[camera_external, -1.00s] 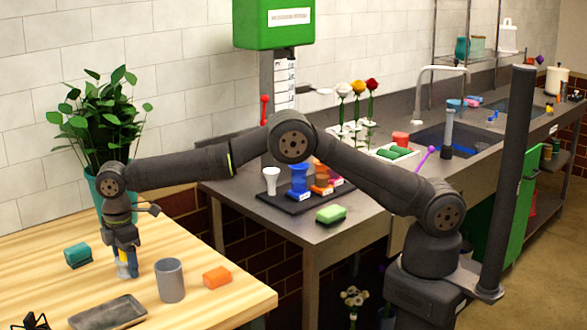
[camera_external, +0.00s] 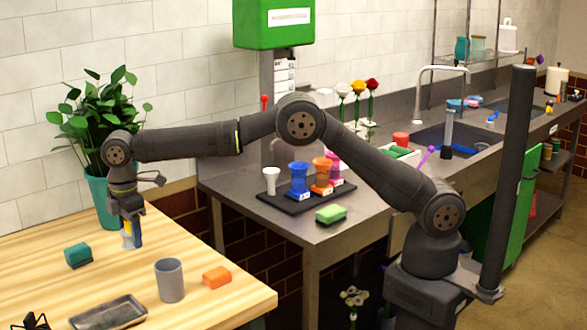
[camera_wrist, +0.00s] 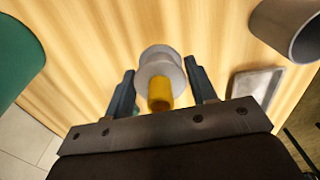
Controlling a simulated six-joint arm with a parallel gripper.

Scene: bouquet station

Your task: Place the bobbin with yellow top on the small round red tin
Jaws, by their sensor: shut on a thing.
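My gripper (camera_external: 131,238) is shut on the bobbin (camera_external: 126,234), which hangs upright above the wooden table at the left. In the wrist view the bobbin (camera_wrist: 160,62) shows its yellow top (camera_wrist: 160,94) towards the camera and a pale grey body beyond. The gripper's dark fingers (camera_wrist: 160,76) stand on either side of it. A small round red thing (camera_external: 401,139), possibly the red tin, stands on the counter near the sink, far from my gripper.
The wooden table holds a teal block (camera_external: 78,255), a grey cup (camera_external: 170,280), an orange block (camera_external: 217,277) and a dark tray (camera_external: 108,312). A potted plant (camera_external: 98,198) stands close behind my gripper. The counter carries a black tray of colored vessels, a green sponge (camera_external: 331,214) and flowers.

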